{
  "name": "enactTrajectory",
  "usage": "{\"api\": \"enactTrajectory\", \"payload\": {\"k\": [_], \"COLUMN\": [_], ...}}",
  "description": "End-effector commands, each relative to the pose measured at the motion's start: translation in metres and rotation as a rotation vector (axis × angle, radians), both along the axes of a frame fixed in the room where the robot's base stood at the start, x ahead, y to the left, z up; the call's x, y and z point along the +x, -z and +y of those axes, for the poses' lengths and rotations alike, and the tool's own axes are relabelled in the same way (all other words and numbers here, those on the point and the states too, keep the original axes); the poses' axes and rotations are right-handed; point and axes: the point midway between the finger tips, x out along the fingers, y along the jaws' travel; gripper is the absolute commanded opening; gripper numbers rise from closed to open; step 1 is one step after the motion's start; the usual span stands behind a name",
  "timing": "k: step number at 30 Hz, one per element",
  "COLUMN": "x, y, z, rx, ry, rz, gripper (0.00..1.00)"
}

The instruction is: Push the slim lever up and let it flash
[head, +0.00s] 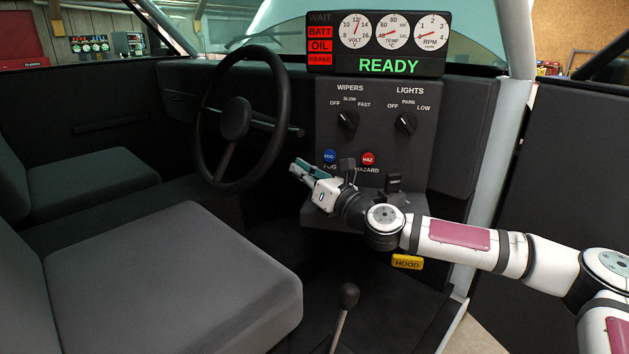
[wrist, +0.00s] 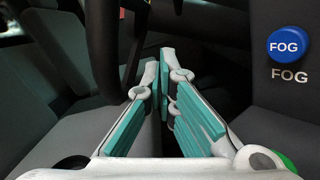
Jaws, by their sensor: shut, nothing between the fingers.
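A slim dark lever (head: 292,131) sticks out to the right from behind the steering wheel (head: 284,100), roughly level, with a small knob at its end. My gripper (head: 298,166) is below the lever's tip and right of the wheel rim, apart from both in the head view. Its teal-padded fingers are shut and empty, and point left toward the wheel. In the wrist view the closed fingertips (wrist: 164,60) lie just right of the dark wheel rim (wrist: 103,50). I cannot make out the lever for certain in the wrist view.
The dash panel has a blue FOG button (head: 330,156), a red HAZ button (head: 368,158) and two knobs close to my gripper. The display (head: 378,45) reads READY, with BATT, OIL and BRAKE lit red. A floor shifter (head: 348,296) and grey seat (head: 170,280) are below.

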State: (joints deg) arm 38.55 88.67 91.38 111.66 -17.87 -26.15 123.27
Motion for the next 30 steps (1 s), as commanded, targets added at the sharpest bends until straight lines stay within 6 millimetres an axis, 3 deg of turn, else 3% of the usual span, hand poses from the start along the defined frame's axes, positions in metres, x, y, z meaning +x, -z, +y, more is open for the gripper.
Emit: {"api": "enactTrajectory", "payload": {"k": [3,6,12,30], "x": [0.014,0.016,0.021,0.02], "y": [-0.007,-0.023,-0.038,-0.048], "z": [0.014,0.01,0.008,0.008], "rx": [-0.003,-0.003,-0.001,-0.026], "ry": [0.002,0.003,0.001,0.002], "rz": [-0.003,-0.004,-0.001,0.017], "gripper": [0.0,0.0,0.0,0.0]}}
